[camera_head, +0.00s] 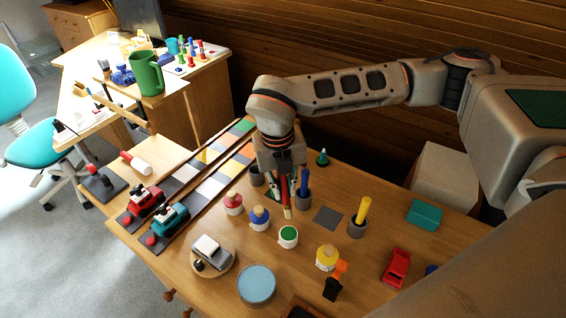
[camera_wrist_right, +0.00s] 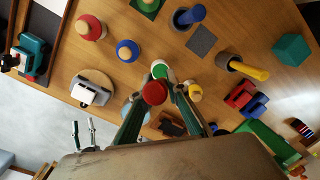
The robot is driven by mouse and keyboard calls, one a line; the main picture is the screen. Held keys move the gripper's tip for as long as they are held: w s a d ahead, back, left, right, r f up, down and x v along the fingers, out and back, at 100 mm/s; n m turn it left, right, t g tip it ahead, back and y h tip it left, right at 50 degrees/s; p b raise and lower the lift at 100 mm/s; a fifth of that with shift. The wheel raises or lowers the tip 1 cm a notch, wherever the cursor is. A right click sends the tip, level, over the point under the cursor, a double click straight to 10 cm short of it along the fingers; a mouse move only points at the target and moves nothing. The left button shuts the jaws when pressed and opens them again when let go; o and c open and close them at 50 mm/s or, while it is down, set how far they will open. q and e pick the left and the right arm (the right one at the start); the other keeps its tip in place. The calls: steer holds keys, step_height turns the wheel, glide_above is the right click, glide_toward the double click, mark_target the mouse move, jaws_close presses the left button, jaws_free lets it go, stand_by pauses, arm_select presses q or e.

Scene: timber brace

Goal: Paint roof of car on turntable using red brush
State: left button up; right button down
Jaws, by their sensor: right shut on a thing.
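My right gripper (camera_head: 284,190) is shut on the red brush (camera_head: 285,196), holding it upright with its pale tip down, near the green paint pot (camera_head: 288,236). In the right wrist view the brush's round red end (camera_wrist_right: 154,93) shows between the fingers (camera_wrist_right: 158,98), with the green pot (camera_wrist_right: 160,70) beyond it. The white and grey car (camera_head: 208,248) sits on the round wooden turntable (camera_head: 225,268), left of the gripper. They also show in the right wrist view as car (camera_wrist_right: 84,96) and turntable (camera_wrist_right: 105,78).
A red paint pot (camera_head: 232,204), blue pot (camera_head: 259,218) and yellow pot (camera_head: 327,257) stand around the gripper. The blue brush (camera_head: 304,181) and yellow brush (camera_head: 362,209) stand in dark cups. A light-blue round object (camera_head: 257,284) is in front. Toy vehicles stand on tracks at left.

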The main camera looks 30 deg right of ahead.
mark_target(284, 205)
steer(key=shift+s+f, duration=0.2)
steer(key=shift+s, duration=0.15)
steer(key=shift+a+f, duration=0.1)
steer(key=shift+f, duration=0.65)
step_height(284, 205, down, 3)
steer(key=shift+f+b, duration=0.2)
steer(key=shift+b, duration=0.4)
steer(key=shift+w+f, duration=0.1)
steer(key=shift+f, duration=0.3)
arm_select(q)
steer(key=shift+w+d+r+h, duration=0.4)
steer(key=shift+w+d+r, duration=0.15)
steer(key=shift+d, duration=0.25)
steer(key=shift+a+f+t, duration=0.2)
steer(key=shift+f+t, duration=0.05)
steer(key=shift+t, duration=0.05)
steer(key=shift+f+b, duration=0.7)
steer(key=shift+b, duration=0.2)
arm_select(e)
steer(key=shift+f, duration=0.75)
steer(key=shift+r, duration=0.1)
